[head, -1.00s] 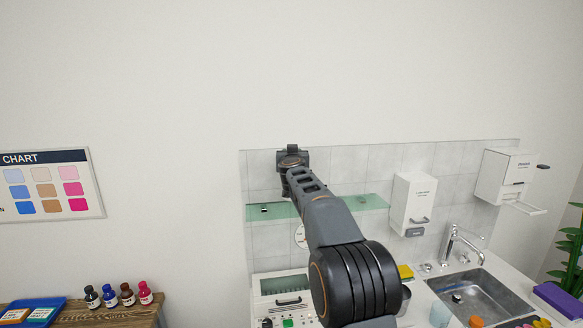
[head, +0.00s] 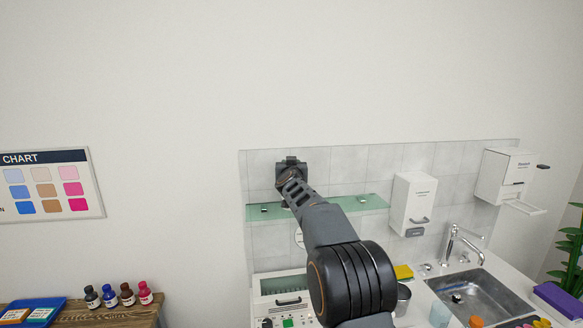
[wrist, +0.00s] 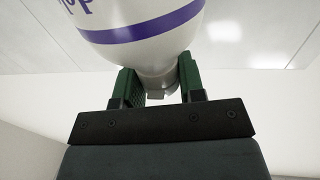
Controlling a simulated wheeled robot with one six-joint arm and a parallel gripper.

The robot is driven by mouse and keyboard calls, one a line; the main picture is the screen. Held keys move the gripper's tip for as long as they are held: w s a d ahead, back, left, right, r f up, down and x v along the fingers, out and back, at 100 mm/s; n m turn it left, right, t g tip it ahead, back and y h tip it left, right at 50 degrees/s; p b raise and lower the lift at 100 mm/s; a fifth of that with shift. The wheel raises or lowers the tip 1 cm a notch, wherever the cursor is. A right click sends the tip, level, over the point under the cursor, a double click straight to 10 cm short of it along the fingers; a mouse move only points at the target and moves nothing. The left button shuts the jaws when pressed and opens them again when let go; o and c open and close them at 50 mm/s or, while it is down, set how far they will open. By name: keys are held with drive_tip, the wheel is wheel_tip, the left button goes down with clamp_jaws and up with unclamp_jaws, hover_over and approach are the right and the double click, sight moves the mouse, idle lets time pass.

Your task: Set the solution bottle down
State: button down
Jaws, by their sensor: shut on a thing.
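The solution bottle (wrist: 150,48) is white with a purple band and purple lettering, partly cut off by the top of the wrist view. Its narrow end sits between the green fingers of my gripper (wrist: 160,86), which is shut on it. In the head view the end of my arm is in front of the tiled wall, just above the glass shelf (head: 365,203). The bottle cannot be made out there. Whether it touches any surface cannot be told.
A white dispenser (head: 412,203) hangs right of the shelf, with another dispenser (head: 504,178) farther right. Below are a sink (head: 478,290), a tap (head: 452,245) and a white device (head: 283,284). Several small bottles (head: 118,296) stand on a wooden surface at left.

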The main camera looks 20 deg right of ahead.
drive_tip(key=shift+f, duration=0.15)
drive_tip(key=c, duration=0.7)
unclamp_jaws()
drive_tip(key=shift+s, duration=0.15)
